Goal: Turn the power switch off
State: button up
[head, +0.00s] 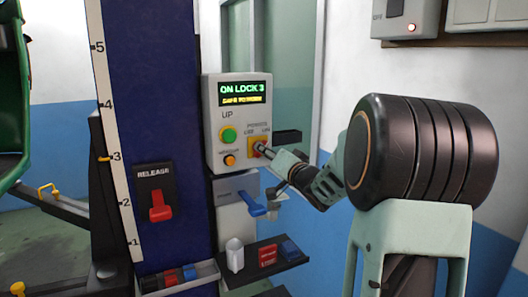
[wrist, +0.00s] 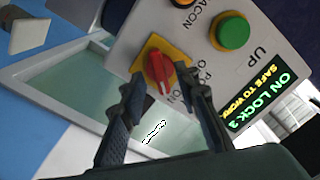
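The power switch is a red knob (wrist: 160,69) on a yellow plate, low on the right of the grey control box (head: 213,135). In the head view its yellow plate (head: 251,143) is partly hidden by my gripper (head: 264,151). In the wrist view my gripper (wrist: 160,92) is open, its two dark fingertips on either side of the knob with gaps visible. I cannot tell how deep the fingers reach around it. POWER and ON lettering is partly covered by a finger. I cannot tell which mark the knob points to.
A lit display (head: 242,93) reads ON LOCK 3, SAFE TO WORK. A green UP button (head: 228,135) and an orange button (head: 229,160) are close by. Below are a blue lever (head: 252,204) and a shelf (head: 240,277). A red RELEASE lever (head: 160,207) is left.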

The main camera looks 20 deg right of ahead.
jog(key=shift+w, duration=0.6)
grip_shut()
